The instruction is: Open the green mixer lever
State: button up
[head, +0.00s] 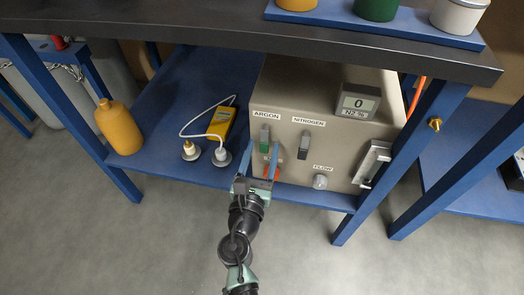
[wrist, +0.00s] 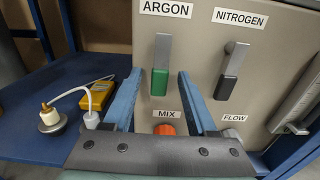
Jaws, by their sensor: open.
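The green lever (wrist: 160,72) hangs down under the ARGON label on the beige mixer box (wrist: 205,60). It has a grey metal upper part and a green lower end, and it also shows in the head view (head: 264,140). My gripper (wrist: 157,82) is open, with one blue finger on each side of the lever's green end in the wrist view. Nothing is gripped. Whether the fingers reach the lever's depth or touch it, I cannot tell. In the head view my gripper (head: 263,162) is at the box's front, just below the lever.
A black-ended lever (wrist: 231,72) hangs under NITROGEN, close right of my right finger. An orange part (wrist: 165,129) sits under MIX. A FLOW knob (head: 320,181) and a metal handle (head: 373,163) are further right. A yellow meter (head: 221,122) lies left on the blue shelf (head: 175,90).

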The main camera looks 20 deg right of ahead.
grip_shut()
dwell(1.3)
